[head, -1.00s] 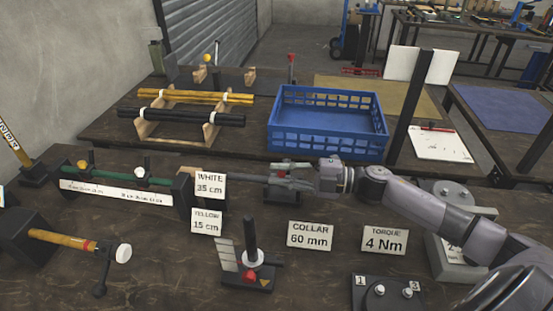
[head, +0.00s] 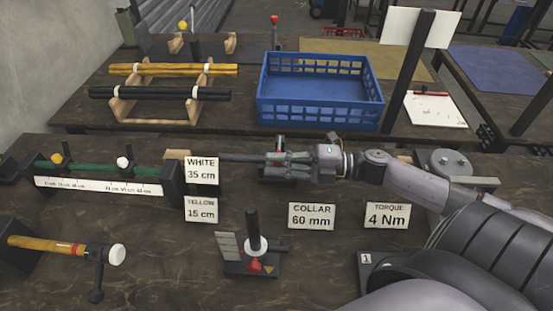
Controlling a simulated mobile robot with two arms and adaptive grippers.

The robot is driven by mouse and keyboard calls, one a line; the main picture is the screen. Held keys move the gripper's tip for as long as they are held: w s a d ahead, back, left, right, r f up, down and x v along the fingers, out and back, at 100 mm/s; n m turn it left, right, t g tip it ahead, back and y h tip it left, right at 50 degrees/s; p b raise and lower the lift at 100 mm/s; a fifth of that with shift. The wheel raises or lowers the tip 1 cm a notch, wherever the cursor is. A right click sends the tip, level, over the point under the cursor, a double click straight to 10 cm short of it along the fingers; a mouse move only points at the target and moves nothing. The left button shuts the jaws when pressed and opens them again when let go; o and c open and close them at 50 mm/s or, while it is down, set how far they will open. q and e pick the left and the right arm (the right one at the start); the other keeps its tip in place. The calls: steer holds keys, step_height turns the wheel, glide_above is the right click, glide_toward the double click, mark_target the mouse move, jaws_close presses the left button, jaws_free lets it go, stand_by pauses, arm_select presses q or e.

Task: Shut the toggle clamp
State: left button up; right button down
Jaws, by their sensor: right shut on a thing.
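My right gripper (head: 287,165) reaches in from the right and points left, level with the tabletop. A small dark upright piece (head: 280,143) shows just behind and above the fingers. The fingers hide most of this fixture. I cannot tell whether the bar is the toggle clamp's handle, or how far the clamp is closed. My left gripper is not in view.
A green rod in a black holder (head: 168,180) lies left of the cards. A black post on a base (head: 252,240) stands in front of my gripper. COLLAR (head: 312,216) and TORQUE (head: 387,216) cards stand right of it. A blue crate (head: 320,115) is behind.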

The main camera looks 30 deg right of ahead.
steer(key=c, duration=1.5)
jaws_free()
